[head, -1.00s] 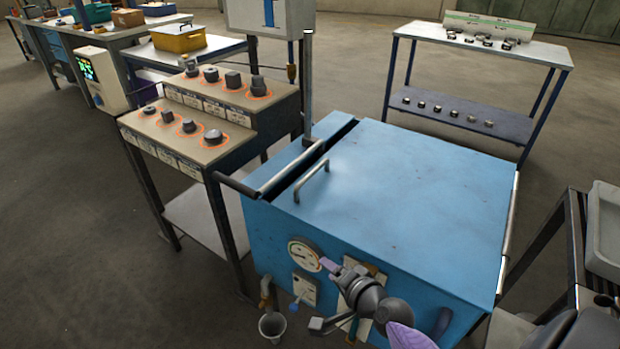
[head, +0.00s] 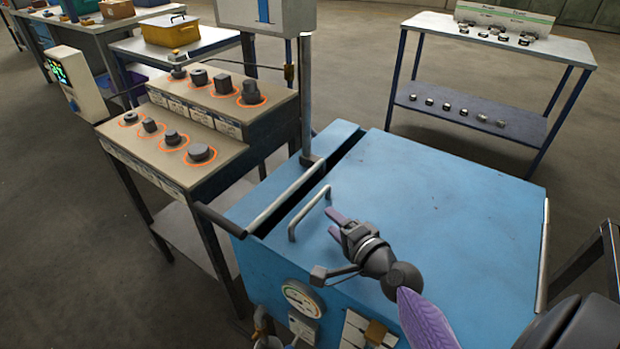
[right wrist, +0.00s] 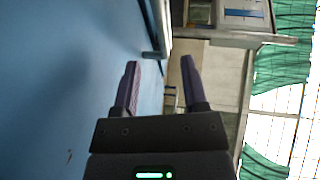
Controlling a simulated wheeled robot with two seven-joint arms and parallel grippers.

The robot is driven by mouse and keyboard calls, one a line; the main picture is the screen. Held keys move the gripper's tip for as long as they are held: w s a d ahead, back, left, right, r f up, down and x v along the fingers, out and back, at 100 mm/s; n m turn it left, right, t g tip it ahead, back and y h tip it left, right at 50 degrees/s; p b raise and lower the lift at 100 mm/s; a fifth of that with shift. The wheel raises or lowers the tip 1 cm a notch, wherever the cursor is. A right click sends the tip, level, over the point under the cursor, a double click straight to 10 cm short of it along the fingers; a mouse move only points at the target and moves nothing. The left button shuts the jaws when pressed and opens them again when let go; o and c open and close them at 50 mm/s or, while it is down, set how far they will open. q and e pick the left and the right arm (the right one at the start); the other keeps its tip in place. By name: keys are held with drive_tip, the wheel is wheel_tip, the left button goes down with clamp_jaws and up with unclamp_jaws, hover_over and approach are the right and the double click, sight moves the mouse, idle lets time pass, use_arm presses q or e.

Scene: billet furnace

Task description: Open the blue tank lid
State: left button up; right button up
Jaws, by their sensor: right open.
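The blue tank lid (head: 430,210) lies flat on the blue tank (head: 265,275). A grey bar handle (head: 308,214) stands up near the lid's left edge, beside a dark slot. My right gripper (head: 333,224) is open over the lid, just right of the handle, with its purple fingers pointing towards it. In the right wrist view, the fingers (right wrist: 160,63) are apart with nothing held. The blue lid surface (right wrist: 65,80) fills the left there, and a grey bar, likely the handle (right wrist: 152,55), shows beyond the fingertips. My left gripper is out of view.
A stepped rack (head: 195,125) with several dark parts stands left of the tank. A grey rail (head: 285,195) runs along the slot, and a post (head: 306,100) rises at its far end. A gauge (head: 301,299) is on the tank front. A shelf table (head: 490,50) stands behind.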

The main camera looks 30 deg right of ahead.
sight(314, 205)
drive_tip(key=shift+w+d+f, duration=0.1)
drive_tip(key=shift+w+d, duration=0.05)
drive_tip(key=shift+w, duration=0.35)
drive_tip(key=shift+w+d+f, duration=0.1)
drive_tip(key=shift+w, duration=0.4)
drive_tip(key=w+b, duration=0.1)
drive_tip(key=w, duration=0.2)
drive_tip(key=w+f+b, duration=0.1)
drive_tip(key=w, duration=0.2)
drive_tip(key=shift+w+a+f, duration=0.1)
drive_tip(key=shift+w+f, duration=0.05)
drive_tip(key=shift+w, duration=0.1)
drive_tip(key=shift+w+b, duration=0.35)
drive_tip(key=shift+w, duration=0.4)
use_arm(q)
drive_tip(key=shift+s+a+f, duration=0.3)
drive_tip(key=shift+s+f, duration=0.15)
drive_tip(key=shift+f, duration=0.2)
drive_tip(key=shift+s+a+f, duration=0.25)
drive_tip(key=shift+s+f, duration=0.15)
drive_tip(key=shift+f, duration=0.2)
use_arm(e)
clamp_jaws()
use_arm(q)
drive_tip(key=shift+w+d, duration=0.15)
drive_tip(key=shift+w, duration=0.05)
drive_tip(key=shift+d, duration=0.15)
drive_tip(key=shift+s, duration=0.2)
